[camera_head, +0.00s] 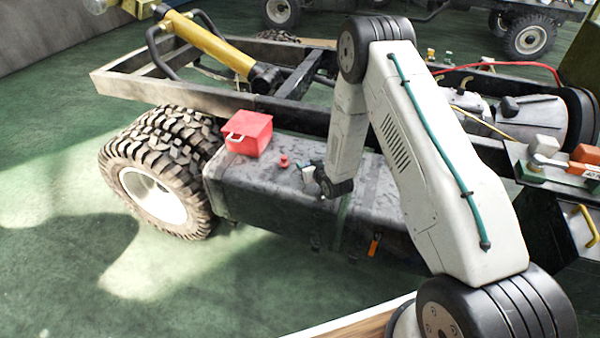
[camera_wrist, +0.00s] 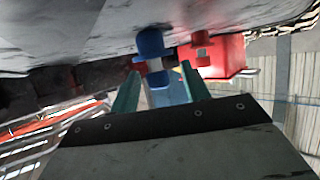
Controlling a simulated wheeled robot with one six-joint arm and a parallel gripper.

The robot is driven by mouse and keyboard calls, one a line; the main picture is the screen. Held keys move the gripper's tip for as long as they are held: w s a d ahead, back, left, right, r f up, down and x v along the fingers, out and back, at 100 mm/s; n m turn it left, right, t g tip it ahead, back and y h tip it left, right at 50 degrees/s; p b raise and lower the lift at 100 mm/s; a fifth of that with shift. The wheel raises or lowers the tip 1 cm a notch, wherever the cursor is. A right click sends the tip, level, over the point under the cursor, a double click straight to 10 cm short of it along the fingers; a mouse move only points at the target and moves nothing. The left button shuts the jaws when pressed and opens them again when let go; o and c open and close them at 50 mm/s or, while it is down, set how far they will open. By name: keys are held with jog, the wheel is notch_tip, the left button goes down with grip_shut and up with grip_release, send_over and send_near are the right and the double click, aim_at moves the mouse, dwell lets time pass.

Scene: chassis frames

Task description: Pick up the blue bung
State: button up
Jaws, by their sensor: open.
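The blue bung (camera_wrist: 151,43) shows in the wrist view. It has a pale band around its middle and stands against the grey tank surface. My gripper (camera_wrist: 160,80) is open, with one green finger to each side of the bung's near end. I cannot tell whether either finger touches it. In the head view my gripper (camera_head: 312,180) is low over the top of the dark tank (camera_head: 255,190). I cannot make out the blue bung there; my gripper and wrist probably cover it.
A red bung (camera_head: 284,161) stands on the tank just left of my gripper; it also shows in the wrist view (camera_wrist: 201,39). A red box (camera_head: 249,134) sits further left on the tank. The chassis frame rail (camera_head: 190,98) runs behind. A big tyre (camera_head: 158,190) stands at left.

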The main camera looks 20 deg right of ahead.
grip_shut()
